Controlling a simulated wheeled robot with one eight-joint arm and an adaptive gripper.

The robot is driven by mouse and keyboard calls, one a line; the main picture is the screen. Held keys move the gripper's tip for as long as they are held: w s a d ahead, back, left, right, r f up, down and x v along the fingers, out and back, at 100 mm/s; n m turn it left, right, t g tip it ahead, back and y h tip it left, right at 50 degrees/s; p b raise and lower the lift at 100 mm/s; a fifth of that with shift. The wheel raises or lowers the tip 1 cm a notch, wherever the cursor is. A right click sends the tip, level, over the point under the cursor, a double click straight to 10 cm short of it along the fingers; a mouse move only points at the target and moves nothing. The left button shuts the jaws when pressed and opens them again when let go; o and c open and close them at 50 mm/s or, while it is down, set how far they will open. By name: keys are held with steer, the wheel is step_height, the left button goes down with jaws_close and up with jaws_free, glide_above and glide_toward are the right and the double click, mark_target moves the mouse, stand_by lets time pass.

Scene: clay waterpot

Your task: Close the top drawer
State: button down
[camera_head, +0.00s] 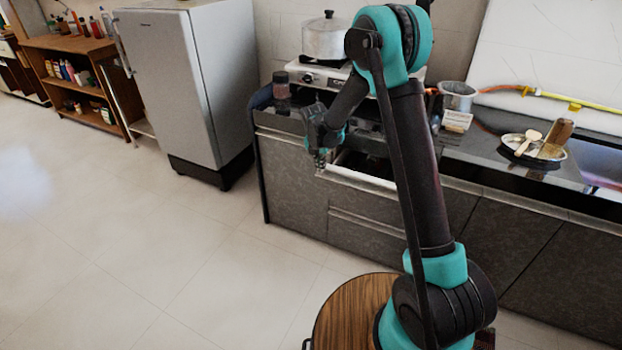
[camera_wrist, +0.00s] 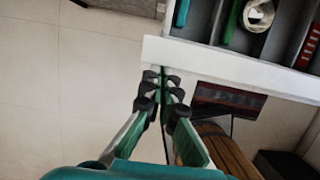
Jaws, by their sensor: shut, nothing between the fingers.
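The top drawer (camera_head: 356,179) stands open in the counter, pulled out below the stove in the head view. My arm hides part of it. In the wrist view the drawer's pale front edge (camera_wrist: 235,70) runs across the upper right, and its compartments hold several items. My gripper (camera_head: 319,158) is at the left end of the drawer front. In the wrist view my gripper (camera_wrist: 162,75) is shut and empty, with its fingertips at the drawer's front edge. I cannot tell whether they touch it.
A pot (camera_head: 327,37) stands on the stove (camera_head: 322,76). A dark jar (camera_head: 281,86) sits on the counter's left end. A fridge (camera_head: 165,85) stands to the left. A round wooden surface (camera_head: 350,312) is in the foreground. The floor in front of the fridge is clear.

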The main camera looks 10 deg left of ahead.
steer(key=w+d, duration=0.1)
steer(key=w, duration=0.3)
steer(key=w+d, duration=0.1)
steer(key=w, duration=0.2)
steer(key=w+d, duration=0.2)
steer(key=w, duration=0.2)
steer(key=shift+w+d, duration=0.1)
steer(key=shift+w, duration=0.25)
